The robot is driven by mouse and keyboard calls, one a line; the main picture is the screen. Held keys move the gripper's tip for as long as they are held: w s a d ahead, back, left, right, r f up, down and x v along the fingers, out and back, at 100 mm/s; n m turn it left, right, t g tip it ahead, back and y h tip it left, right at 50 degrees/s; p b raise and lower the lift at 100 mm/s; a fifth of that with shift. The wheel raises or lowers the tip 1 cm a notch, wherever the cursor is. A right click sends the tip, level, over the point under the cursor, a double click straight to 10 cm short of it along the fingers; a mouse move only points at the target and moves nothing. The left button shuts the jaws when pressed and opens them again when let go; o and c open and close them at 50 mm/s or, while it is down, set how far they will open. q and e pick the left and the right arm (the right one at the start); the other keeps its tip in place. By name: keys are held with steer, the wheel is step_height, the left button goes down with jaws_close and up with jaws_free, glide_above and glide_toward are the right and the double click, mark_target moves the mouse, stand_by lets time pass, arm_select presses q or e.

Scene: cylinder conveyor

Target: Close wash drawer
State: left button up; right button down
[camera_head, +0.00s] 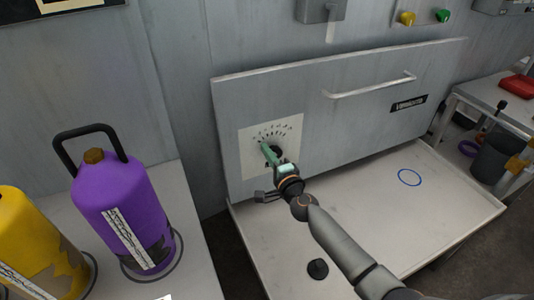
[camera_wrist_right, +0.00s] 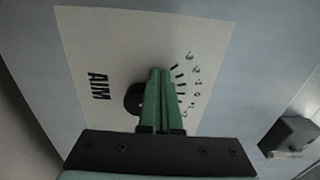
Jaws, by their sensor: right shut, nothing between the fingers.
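A grey front panel (camera_head: 350,130) with a long bar handle (camera_head: 370,87) stands out from the grey wall. A pale shelf or tray (camera_head: 375,215) with a low rim extends below and in front of it; which part is the wash drawer is not clear. A white dial plate (camera_head: 254,135) with a black knob (camera_head: 277,151) is at the panel's left. My right gripper (camera_head: 267,148) is at this plate, green fingers shut and empty. In the right wrist view, the fingers (camera_wrist_right: 160,75) overlap the knob (camera_wrist_right: 134,97); contact cannot be told. My left gripper is out of view.
A purple cylinder (camera_head: 125,215) and a yellow one (camera_head: 35,245) stand on a pale table at left. A small black disc (camera_head: 318,269) and a blue ring mark (camera_head: 409,177) are on the shelf. A side table with a red object (camera_head: 517,87) is at right.

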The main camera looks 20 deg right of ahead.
mark_target(261, 141)
steer(key=shift+w, duration=0.1)
steer(key=shift+w+a+r+b, duration=0.15)
steer(key=shift+w+b, duration=0.4)
steer(key=shift+w, duration=0.55)
steer(key=shift+w+r+b, duration=0.2)
steer(key=shift+w+b, duration=0.3)
steer(key=shift+w, duration=0.6)
